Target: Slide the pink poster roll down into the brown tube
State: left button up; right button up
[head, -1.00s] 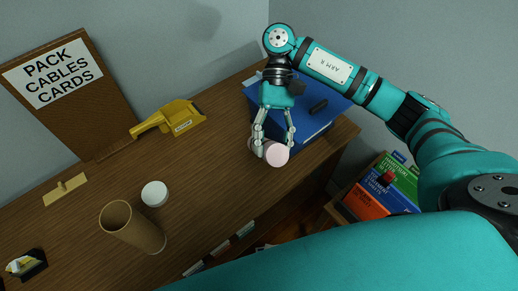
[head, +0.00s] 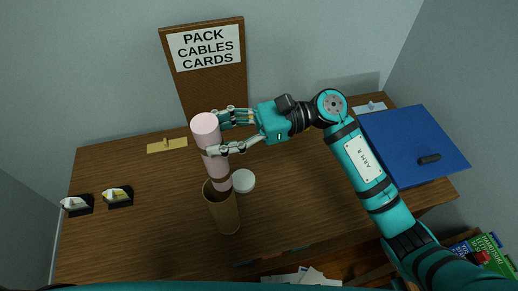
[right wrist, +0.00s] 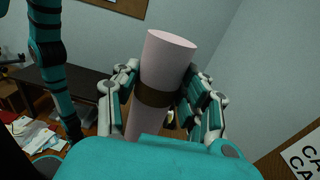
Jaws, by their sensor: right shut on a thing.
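The pink poster roll (head: 214,166) stands nearly upright, tilted slightly, above the brown tube (head: 226,214). My right gripper (head: 214,135) is shut on its upper part, with fingers on both sides. In the right wrist view the roll (right wrist: 167,62) sits between the fingers (right wrist: 160,95), with a brown band around it. The tube stands open end up on the table. The roll's lower end overlaps the tube's mouth in the head view; I cannot tell how far inside it is. My left gripper is not in view.
A white round cap (head: 243,181) lies right beside the tube on the wooden table (head: 310,195). A blue box (head: 410,140) is at the right. A sign board (head: 213,80) stands behind.

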jog(key=shift+w+a+r, duration=0.2)
jog(key=shift+a+r, duration=0.3)
jog(key=shift+w+a+r+m+y, duration=0.1)
jog(key=shift+w+a+m+y, duration=0.05)
jog(key=shift+a+m+y, duration=0.2)
jog(key=shift+d+f, duration=0.1)
jog(key=shift+f, duration=0.45)
jog(key=shift+f+b, duration=0.75)
jog(key=shift+f, duration=1)
notch_tip(320, 180, down, 12)
jog(key=b, duration=1.4)
jog(key=shift+f, duration=0.15)
jog(key=o, duration=1.3)
jog(key=shift+o, duration=0.2)
